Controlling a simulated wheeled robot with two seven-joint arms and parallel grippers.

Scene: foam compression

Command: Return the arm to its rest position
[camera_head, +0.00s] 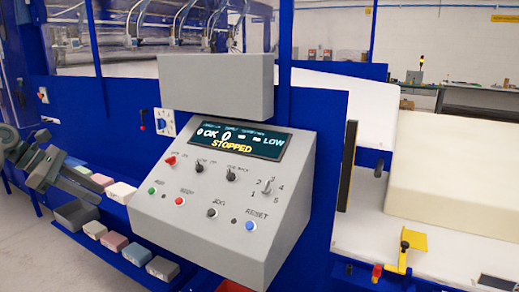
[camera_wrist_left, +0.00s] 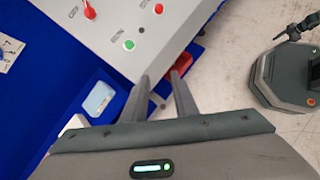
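My left gripper (camera_head: 92,188) hangs in the air at the left of the head view, left of the grey control console (camera_head: 215,205). In the left wrist view its two fingers (camera_wrist_left: 160,80) stand apart with nothing between them, so it is open and empty. The console's lower edge and its green button (camera_wrist_left: 129,45) lie beyond the fingertips in that view. The gripper appears clear of the console. The console display (camera_head: 238,142) reads STOPPED. My right gripper is in neither view.
Coloured blocks (camera_head: 115,242) and a grey bin (camera_head: 76,214) sit on the blue ledge below and beside the left gripper. A large cream foam block (camera_head: 450,180) lies on the white bed at right, near a yellow bracket (camera_head: 399,247). Open floor (camera_head: 40,262) shows at lower left.

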